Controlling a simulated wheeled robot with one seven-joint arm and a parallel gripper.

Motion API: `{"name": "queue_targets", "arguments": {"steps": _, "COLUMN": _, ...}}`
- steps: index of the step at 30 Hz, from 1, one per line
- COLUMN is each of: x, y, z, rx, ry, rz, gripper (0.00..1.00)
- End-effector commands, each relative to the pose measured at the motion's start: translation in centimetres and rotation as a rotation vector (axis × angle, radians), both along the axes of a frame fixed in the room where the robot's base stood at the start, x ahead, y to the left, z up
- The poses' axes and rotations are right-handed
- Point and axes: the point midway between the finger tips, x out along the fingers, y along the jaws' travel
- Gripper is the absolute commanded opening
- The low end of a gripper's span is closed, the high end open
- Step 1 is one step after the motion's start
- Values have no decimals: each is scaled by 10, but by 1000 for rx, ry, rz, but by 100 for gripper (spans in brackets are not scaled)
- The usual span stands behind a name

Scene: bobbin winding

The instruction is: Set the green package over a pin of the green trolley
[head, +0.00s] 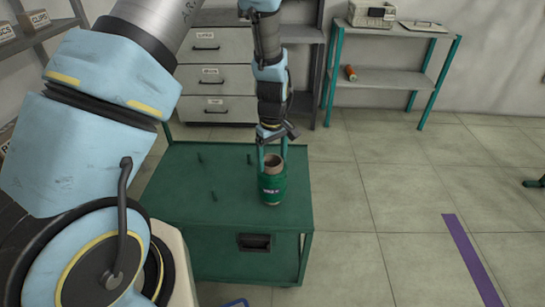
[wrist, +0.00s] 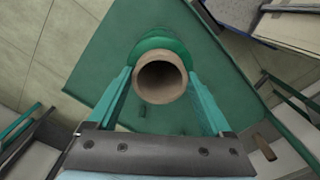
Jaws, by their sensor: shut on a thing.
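The green package (head: 272,188) is a green-wound spool with a brown tube core and a dark label. It is upright at the front right of the green trolley (head: 235,211). My gripper (head: 272,160) points down and is shut on the package, one teal finger on each side. In the wrist view the open tube of the package (wrist: 160,82) faces the camera between the fingers. Whether a pin is under or inside the package is hidden.
Grey drawers (head: 216,78) stand behind the trolley. A teal-legged shelf (head: 395,78) at the back right holds a device and an orange spool (head: 351,73). The floor right of the trolley is clear, with a purple stripe (head: 472,260).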

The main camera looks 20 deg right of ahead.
Motion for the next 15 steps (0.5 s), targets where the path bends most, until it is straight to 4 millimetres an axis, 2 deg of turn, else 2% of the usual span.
{"name": "queue_targets", "arguments": {"steps": 8, "x": 0, "y": 0, "z": 1, "rx": -1, "ry": 0, "rz": 0, "gripper": 0}}
{"name": "queue_targets", "arguments": {"steps": 15, "x": 0, "y": 0, "z": -9, "rx": 0, "ry": 0, "rz": 0, "gripper": 0}}
